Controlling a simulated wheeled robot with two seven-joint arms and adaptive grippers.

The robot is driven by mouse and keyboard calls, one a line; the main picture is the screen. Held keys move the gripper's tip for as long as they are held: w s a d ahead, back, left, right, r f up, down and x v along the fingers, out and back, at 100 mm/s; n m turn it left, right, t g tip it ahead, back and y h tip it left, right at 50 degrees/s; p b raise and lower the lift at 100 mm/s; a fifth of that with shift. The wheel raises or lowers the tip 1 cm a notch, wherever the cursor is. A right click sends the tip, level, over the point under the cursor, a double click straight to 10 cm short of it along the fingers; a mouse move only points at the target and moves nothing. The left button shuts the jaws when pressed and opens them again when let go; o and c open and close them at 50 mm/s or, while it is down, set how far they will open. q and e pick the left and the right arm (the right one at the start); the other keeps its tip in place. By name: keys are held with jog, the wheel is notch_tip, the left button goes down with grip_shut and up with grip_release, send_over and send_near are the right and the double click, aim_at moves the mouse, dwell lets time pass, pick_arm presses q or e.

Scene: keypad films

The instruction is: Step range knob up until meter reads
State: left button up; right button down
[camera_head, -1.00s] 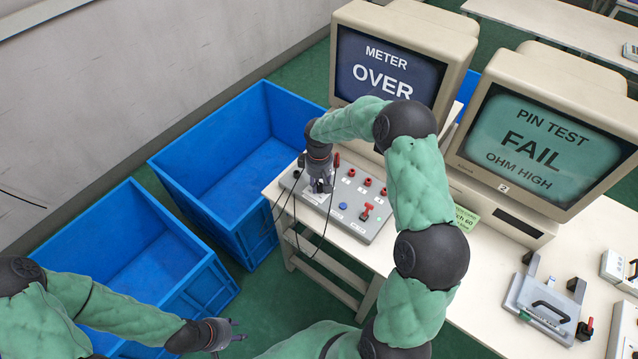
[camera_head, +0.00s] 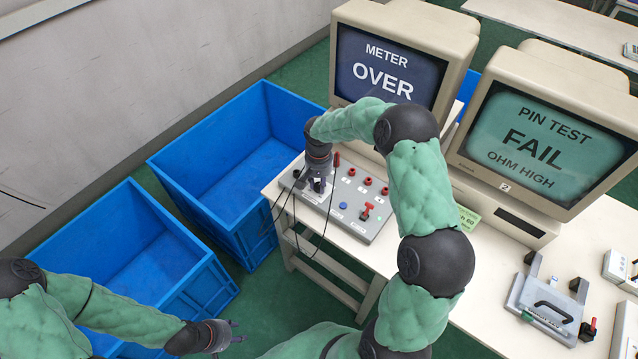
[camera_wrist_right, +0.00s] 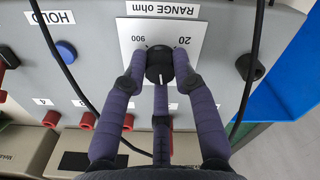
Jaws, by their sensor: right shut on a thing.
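The meter screen (camera_head: 388,66) reads "METER OVER". The grey control panel (camera_head: 350,215) sits on the table below it. In the right wrist view the black range knob (camera_wrist_right: 160,66) stands under a "RANGE ohm" label, with 900 and 20 marked on either side. Its white pointer line points toward the bottom of the picture. My right gripper (camera_wrist_right: 158,75) is shut on the knob, with fingers on both sides; in the head view (camera_head: 318,184) it hides the knob. My left gripper (camera_head: 232,332) is empty at the lower left, away from the panel; its fingers look apart.
A second screen (camera_head: 544,135) reads "PIN TEST FAIL OHM HIGH". A blue HOLD button (camera_wrist_right: 66,51) and red sockets (camera_wrist_right: 88,121) are on the panel. Dark cables (camera_wrist_right: 249,70) run past the gripper. Blue bins (camera_head: 190,205) stand left of the table. A grey fixture (camera_head: 545,305) lies at right.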

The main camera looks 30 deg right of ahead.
aim_at(319, 185)
jog(key=shift+f+m, duration=0.1)
jog(key=shift+m, duration=0.5)
jog(key=c, duration=1)
grip_release()
jog(key=shift+a, duration=0.1)
notch_tip(319, 185, up, 12)
jog(key=shift+r, duration=0.1)
